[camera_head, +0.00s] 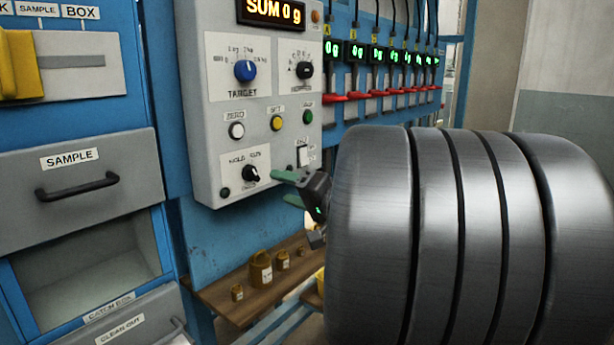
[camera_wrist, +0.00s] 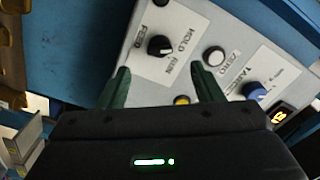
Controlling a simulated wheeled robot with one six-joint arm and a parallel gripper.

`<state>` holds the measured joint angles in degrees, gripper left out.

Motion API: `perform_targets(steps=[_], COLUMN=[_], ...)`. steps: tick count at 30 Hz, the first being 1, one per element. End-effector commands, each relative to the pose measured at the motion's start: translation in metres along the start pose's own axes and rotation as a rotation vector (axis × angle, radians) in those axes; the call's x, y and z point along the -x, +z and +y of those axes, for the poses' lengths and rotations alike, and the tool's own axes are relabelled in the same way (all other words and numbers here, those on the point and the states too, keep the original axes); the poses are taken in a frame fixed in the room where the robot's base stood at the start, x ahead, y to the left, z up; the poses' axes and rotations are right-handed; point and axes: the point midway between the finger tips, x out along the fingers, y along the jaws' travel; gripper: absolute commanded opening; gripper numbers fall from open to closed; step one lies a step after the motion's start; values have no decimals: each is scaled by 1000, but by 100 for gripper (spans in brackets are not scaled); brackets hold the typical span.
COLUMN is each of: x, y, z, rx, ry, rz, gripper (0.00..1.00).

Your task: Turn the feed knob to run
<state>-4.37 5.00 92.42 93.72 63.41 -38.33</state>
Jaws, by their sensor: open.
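I cannot tell exactly which word the mark points at. My gripper (camera_head: 282,187) has green fingers and stands just right of the knob in the head view. In the wrist view my gripper (camera_wrist: 160,68) is open, its fingertips apart with the knob ahead between them, and nothing held.
A white button (camera_head: 236,130), yellow button (camera_head: 277,123) and blue target knob (camera_head: 245,71) sit above the feed knob. Red levers (camera_head: 380,93) line the right. A wooden shelf (camera_head: 235,298) with brown weights is below.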

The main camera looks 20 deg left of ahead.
Motion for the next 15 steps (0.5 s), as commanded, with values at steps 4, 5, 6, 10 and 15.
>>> perform_targets(steps=[4, 5, 6, 10, 15], x=[-29, -34, -42, -63, -82], y=[1, 1, 1, 0, 0], z=[-2, -1, -2, -1, -1], rx=[-3, -3, -1, -2, -1], ry=[-3, -2, -2, -1, -1], rz=[-5, -4, -5, -2, -2], gripper=[60, 60, 60, 60, 60])
